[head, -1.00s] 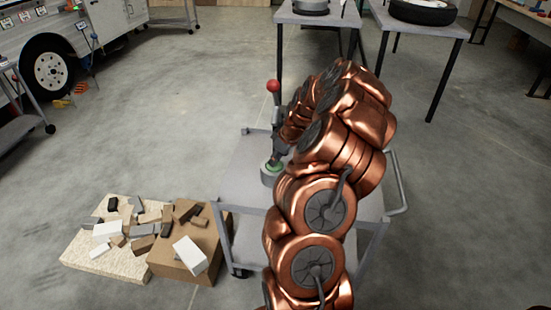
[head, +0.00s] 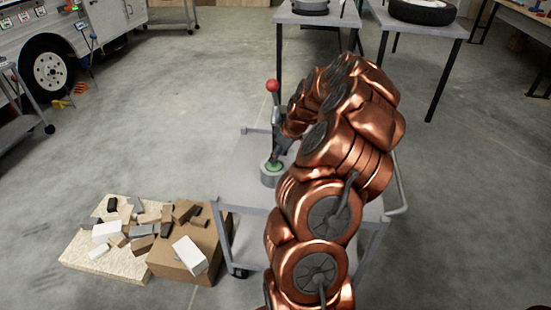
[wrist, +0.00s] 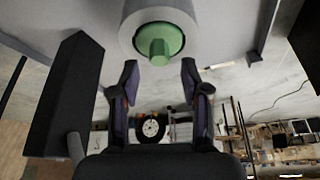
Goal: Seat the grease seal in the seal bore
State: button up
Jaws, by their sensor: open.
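A green round piece with a raised stub (wrist: 160,42), apparently the grease seal, sits in the round opening of a grey cylinder (wrist: 131,30), apparently the seal bore. I cannot tell how deep it sits. In the head view the green piece (head: 274,165) shows at the top of the short grey cylinder (head: 270,179) on the cart. My gripper (wrist: 160,70) is open and empty. In the wrist view its fingertips lie either side of and just below the green stub, apparently apart from it. In the head view my arm hides much of the gripper.
A red-knobbed lever (head: 272,86) rises close behind the cylinder. A dark block (wrist: 62,105) stands left in the wrist view. The grey cart (head: 238,172) has bare top to the cylinder's left. Loose blocks on a cardboard box (head: 190,225) lie on the floor left of it.

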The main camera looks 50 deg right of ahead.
jog(key=a+v, duration=0.1)
jog(key=v, duration=0.8)
jog(key=s+a+r+n+g+y, duration=0.1)
jog(key=a+r, duration=0.2)
jog(key=a, duration=0.9)
jog(key=s+a+r+g, duration=0.1)
jog(key=a+r+g, duration=0.1)
jog(key=a, duration=1.1)
jog(key=s+a+f+m+g+h, duration=0.1)
jog(key=s+a, duration=0.5)
jog(key=s, duration=0.6)
jog(key=s+a+f+m+g+h, duration=0.1)
jog(key=s+a, duration=0.5)
jog(key=s, duration=0.6)
jog(key=shift+s+a+m+g, duration=0.25)
jog(key=shift+a+m+g, duration=0.15)
jog(key=shift+m+g, duration=0.45)
jog(key=s+p+v, duration=0.2)
jog(key=p+v, duration=1.1)
jog(key=v, duration=0.1)
jog(key=shift+r+t, duration=0.35)
jog(key=shift+r, duration=0.3)
